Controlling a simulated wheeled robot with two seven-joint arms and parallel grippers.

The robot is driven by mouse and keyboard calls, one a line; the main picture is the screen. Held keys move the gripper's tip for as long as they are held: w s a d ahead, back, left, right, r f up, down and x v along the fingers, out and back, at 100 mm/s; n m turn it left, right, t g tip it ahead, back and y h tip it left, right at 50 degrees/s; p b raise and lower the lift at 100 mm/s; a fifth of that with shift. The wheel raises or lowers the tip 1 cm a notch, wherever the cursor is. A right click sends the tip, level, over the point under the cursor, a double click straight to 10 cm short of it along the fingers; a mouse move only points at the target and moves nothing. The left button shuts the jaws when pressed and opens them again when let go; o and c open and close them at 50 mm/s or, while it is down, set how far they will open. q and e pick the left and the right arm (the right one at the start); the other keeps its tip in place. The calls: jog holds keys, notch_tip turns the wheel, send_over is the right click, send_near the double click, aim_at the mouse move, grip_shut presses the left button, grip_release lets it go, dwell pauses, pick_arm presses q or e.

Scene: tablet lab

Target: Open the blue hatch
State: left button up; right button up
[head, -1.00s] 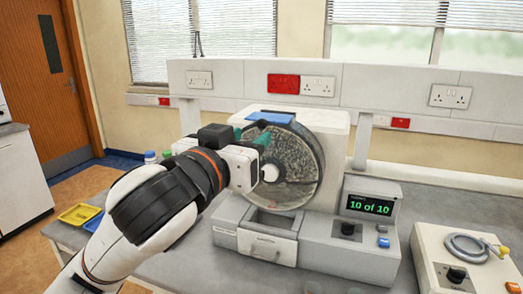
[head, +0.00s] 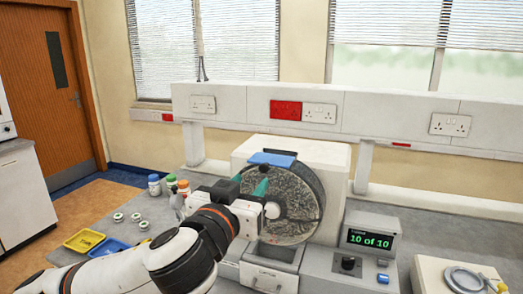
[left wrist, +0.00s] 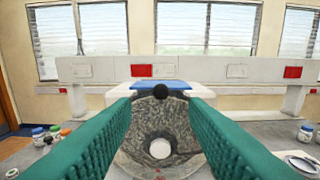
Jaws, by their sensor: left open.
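The blue hatch (head: 272,158) is a flat panel at the top of the grey round drum (head: 300,200) on a white machine. It looks closed. In the left wrist view the hatch (left wrist: 162,86) lies straight ahead, with a dark round knob (left wrist: 160,91) at its front edge. My left gripper (head: 250,182) is open and empty, just in front of the drum's upper face and slightly below the hatch. In the left wrist view its teal fingers (left wrist: 161,101) stand either side of the knob, apart from it as seen. Whether the tips reach the knob's depth is unclear. My right gripper is not shown.
A drawer (head: 270,277) and a display reading "10 of 10" (head: 368,240) are at the machine's front. Bottles (head: 155,185), small round pieces, a yellow tray (head: 84,241) and a blue tray (head: 108,248) lie left. Another device (head: 440,275) stands right.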

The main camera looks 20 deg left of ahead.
aim_at(263, 168)
pick_arm(q)
jog(key=w+p, duration=0.2)
jog(key=w, duration=0.5)
jog(key=shift+w+d, duration=0.15)
jog(key=shift+w, duration=0.05)
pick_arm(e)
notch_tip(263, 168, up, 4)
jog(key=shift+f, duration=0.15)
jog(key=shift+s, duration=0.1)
pick_arm(q)
grip_shut()
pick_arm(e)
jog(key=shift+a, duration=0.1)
